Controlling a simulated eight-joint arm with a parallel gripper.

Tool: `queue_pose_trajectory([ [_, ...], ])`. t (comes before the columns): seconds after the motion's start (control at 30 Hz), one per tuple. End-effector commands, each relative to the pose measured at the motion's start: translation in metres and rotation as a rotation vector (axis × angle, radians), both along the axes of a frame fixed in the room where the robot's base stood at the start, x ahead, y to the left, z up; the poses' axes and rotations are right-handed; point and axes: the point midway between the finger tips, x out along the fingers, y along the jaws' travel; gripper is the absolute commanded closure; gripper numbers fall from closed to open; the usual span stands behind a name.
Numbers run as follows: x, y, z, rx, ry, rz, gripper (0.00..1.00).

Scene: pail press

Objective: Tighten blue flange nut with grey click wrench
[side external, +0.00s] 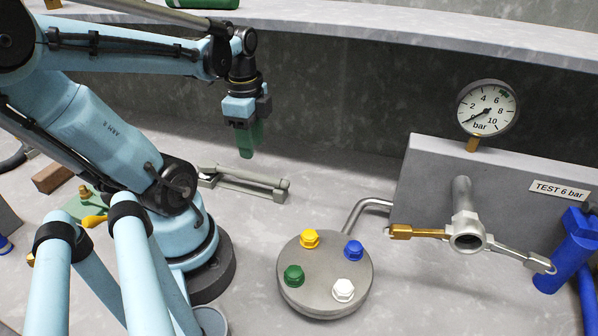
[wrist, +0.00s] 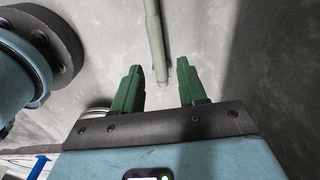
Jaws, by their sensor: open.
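The blue flange nut (side external: 353,250) sits at the upper right of a round grey lid (side external: 322,282) in the side external view. A long grey bar, which looks like the click wrench (side external: 245,177), lies by the back wall, left of the lid. In the wrist view the wrench (wrist: 154,35) runs down from the top edge, its near end appearing between the fingertips. My gripper (side external: 252,150) has green fingers, open and empty, above and behind the wrench in the side external view. In the wrist view my gripper (wrist: 159,75) shows a clear gap between its fingers.
Yellow (side external: 309,239), green (side external: 294,275) and white (side external: 343,290) nuts share the lid. A grey test block (side external: 420,180) with a pressure gauge (side external: 488,108) and brass-and-grey valve arms stands right. A blue fitting (side external: 568,255) is far right. The bench between wrench and lid is clear.

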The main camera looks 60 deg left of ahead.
Motion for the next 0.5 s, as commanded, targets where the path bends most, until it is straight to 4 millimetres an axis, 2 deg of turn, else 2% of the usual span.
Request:
queue_pose_trajectory([
  [0.27,-0.007,0.004,-0.007,-0.018,0.023,-0.042,0.58],
  [0.5,-0.006,0.004,-0.033,-0.018,0.022,-0.041,0.58],
])
